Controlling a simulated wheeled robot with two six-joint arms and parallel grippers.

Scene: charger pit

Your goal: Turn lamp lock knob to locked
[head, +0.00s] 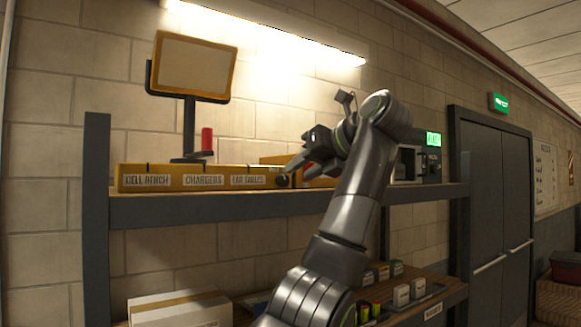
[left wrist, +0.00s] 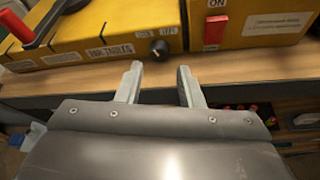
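A small round black knob (left wrist: 159,47) with a pale mark sits on the front face of a long yellow box (left wrist: 100,30), just right of the cable label. In the head view the knob (head: 282,181) shows dark at the box's right end. I cannot read its setting for sure. My left gripper (left wrist: 160,72) is open and empty. Its two fingers point toward the box, with the knob ahead of the gap between them and apart from both fingertips. In the head view my left gripper (head: 296,166) is at the right end of the box. My right gripper is not in view.
The yellow box stands on a wooden shelf (left wrist: 250,66). A red switch (left wrist: 214,32) marked ON is on another yellow box to the right. A yellow-framed panel (head: 193,66) stands on a post behind. Small boxes (head: 402,294) lie on the lower shelf.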

